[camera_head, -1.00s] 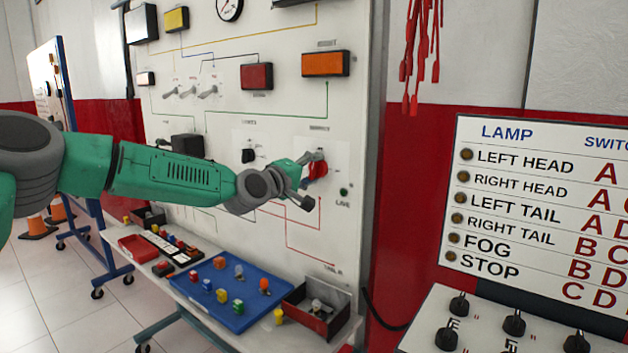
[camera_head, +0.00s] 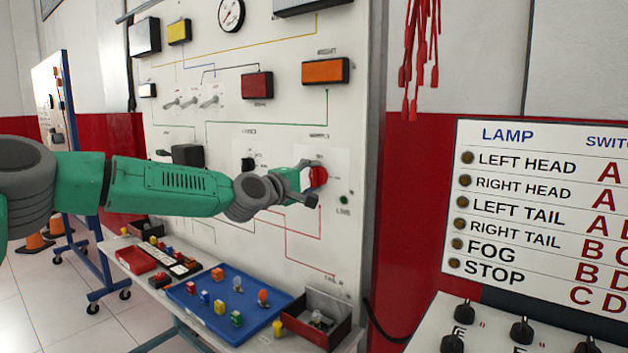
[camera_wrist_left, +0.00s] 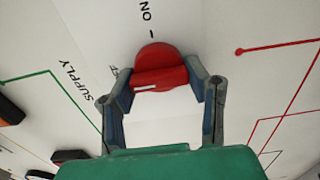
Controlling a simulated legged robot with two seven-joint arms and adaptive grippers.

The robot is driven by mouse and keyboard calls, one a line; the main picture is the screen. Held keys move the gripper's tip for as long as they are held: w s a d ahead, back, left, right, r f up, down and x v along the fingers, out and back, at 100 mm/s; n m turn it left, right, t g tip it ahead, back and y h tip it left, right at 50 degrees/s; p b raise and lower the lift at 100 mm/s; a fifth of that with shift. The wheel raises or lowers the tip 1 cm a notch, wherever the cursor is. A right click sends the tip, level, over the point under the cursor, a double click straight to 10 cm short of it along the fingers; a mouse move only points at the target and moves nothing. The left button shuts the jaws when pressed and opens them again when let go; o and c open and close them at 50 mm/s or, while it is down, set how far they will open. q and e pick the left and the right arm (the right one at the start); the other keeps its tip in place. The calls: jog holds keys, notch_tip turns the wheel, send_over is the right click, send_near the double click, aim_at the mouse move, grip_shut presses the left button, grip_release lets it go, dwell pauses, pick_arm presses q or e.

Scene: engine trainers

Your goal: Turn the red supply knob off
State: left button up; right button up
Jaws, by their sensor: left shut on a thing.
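The red supply knob (camera_head: 318,176) is on the white panel, right of the panel's middle. It also shows in the left wrist view (camera_wrist_left: 158,70), with a white line on its grip part. Printed "ON" with a tick stands above it there, and "SUPPLY" to its left; another label beside the knob is partly hidden. My left gripper (camera_head: 309,183) is at the knob. In the left wrist view its fingers (camera_wrist_left: 166,92) lie on either side of the knob's grip part, shut on it. My right gripper is not in view.
A black knob (camera_head: 248,164) sits left of the red one. Below, a blue tray (camera_head: 208,325) with coloured pieces and an open box (camera_head: 318,330) stand on a shelf. A lamp chart (camera_head: 545,215) stands at right. Red leads (camera_head: 412,60) hang above.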

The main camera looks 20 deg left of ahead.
pick_arm(q)
jog(key=shift+f, duration=0.45)
jog(key=o, duration=1.2)
jog(key=shift+a+r, duration=0.15)
jog(key=shift+a, duration=0.05)
jog(key=shift+s+a, duration=0.1)
jog(key=v, duration=1.1)
jog(key=shift+s+a, duration=0.15)
jog(key=shift+s, duration=0.25)
